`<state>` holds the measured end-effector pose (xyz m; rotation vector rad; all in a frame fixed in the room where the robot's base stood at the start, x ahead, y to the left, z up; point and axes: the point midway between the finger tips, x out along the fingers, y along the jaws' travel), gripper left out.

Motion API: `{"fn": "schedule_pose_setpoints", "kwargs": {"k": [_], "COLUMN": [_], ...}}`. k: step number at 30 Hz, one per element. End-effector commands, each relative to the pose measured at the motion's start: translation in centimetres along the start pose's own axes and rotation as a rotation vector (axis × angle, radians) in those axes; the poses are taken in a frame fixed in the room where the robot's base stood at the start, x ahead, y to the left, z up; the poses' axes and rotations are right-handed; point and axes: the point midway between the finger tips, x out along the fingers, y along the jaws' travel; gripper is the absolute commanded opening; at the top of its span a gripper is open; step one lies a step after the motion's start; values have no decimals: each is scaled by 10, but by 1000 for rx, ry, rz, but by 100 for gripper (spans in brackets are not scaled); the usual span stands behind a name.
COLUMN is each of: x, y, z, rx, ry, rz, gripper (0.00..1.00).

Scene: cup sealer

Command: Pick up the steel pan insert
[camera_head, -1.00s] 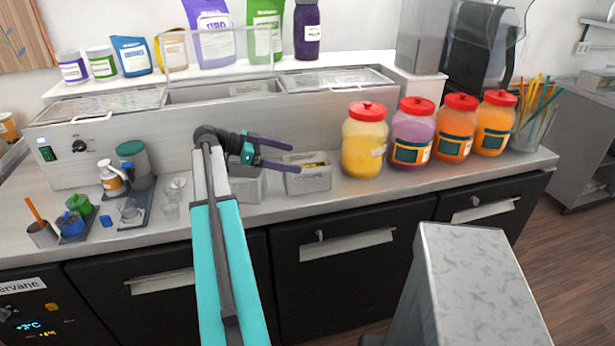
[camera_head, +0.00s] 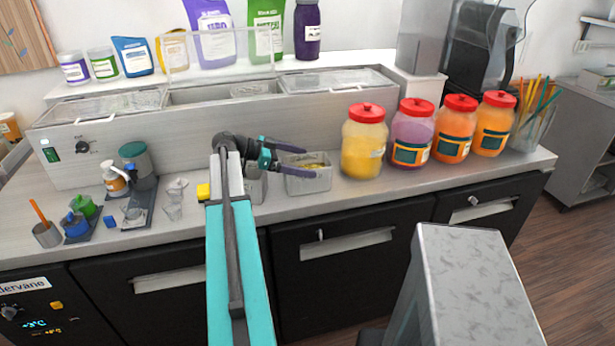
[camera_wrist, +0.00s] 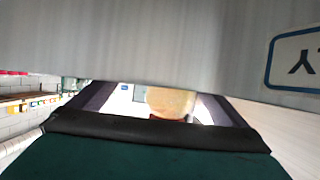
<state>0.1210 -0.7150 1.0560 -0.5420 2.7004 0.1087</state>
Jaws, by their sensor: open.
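A small grey steel pan (camera_head: 309,186) with yellowish contents sits on the counter, left of the red-lidded jars. A second grey container (camera_head: 257,188) beside it is mostly hidden behind my arm; I cannot tell which is the named insert. My gripper (camera_head: 303,164) is open and empty, its purple fingers pointing right at the right pan in the head view. Height and contact there are unclear. In the wrist view the open gripper (camera_wrist: 165,105) has a blurred pale orange round shape between its fingers.
Several red-lidded jars (camera_head: 364,145) stand to the right. The steel unit with lidded wells (camera_head: 215,120) rises behind. Cups and small bottles (camera_head: 116,183) are on the left; a yellow block (camera_head: 203,192) shows beside my arm. A large grey surface fills the wrist view's top.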

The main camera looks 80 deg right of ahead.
Motion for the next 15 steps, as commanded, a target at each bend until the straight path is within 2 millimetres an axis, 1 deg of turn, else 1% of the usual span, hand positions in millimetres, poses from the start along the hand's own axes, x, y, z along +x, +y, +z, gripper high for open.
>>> {"fn": "schedule_pose_setpoints", "kwargs": {"k": [3, 6, 15], "x": [14, 20, 23], "y": [0, 0, 0], "z": [-2, -1, 0], "rx": [1, 1, 1], "ry": [0, 0, 0], "rz": [2, 1, 1], "gripper": [97, 97, 97]}}
